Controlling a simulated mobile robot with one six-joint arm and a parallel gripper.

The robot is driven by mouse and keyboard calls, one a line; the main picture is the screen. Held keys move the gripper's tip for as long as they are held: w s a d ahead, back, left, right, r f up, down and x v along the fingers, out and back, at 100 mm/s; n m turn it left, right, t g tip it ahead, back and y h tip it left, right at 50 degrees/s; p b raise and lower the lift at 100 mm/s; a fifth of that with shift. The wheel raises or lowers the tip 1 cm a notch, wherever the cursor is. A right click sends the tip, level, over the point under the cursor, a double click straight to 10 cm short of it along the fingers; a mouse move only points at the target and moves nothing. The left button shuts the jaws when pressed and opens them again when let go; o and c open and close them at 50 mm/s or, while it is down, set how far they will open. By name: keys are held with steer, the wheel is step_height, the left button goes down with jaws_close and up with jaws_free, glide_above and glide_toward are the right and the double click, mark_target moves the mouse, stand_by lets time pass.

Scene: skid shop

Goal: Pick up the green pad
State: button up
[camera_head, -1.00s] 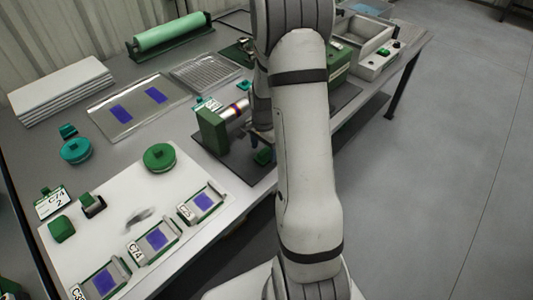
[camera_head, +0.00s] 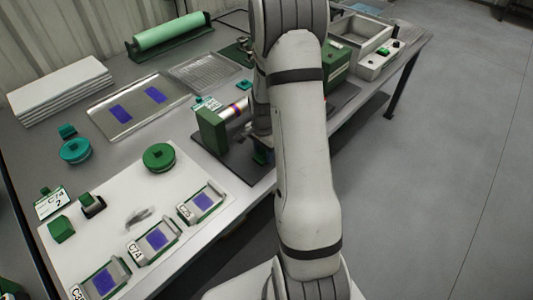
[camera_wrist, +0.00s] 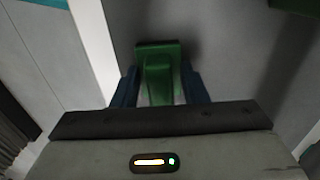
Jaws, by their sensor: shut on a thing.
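My gripper (camera_wrist: 157,90) shows in the wrist view with its two dark blue fingers on either side of a green pad (camera_wrist: 158,62). The fingers are shut on the pad's narrower raised part, and its wider end sticks out beyond them. In the head view my arm hides most of the gripper. A small bit of the green pad (camera_head: 263,157) shows at the arm's left edge, over the dark mat. I cannot tell whether the pad touches the surface below it.
A green-ended roller stand (camera_head: 211,131) is close on the left of my gripper. A white board (camera_head: 110,205) holds several blue-filled trays, a green round tin (camera_head: 158,157) and a green block (camera_head: 61,229). A metal tray (camera_head: 118,128) lies behind. The floor at right is clear.

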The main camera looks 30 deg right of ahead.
mark_target(263, 149)
steer(key=shift+r, duration=0.1)
step_height(263, 149, up, 10)
steer(key=shift+f, duration=0.1)
stand_by(0.4)
steer(key=o, duration=0.3)
steer(key=shift+c, duration=1.1)
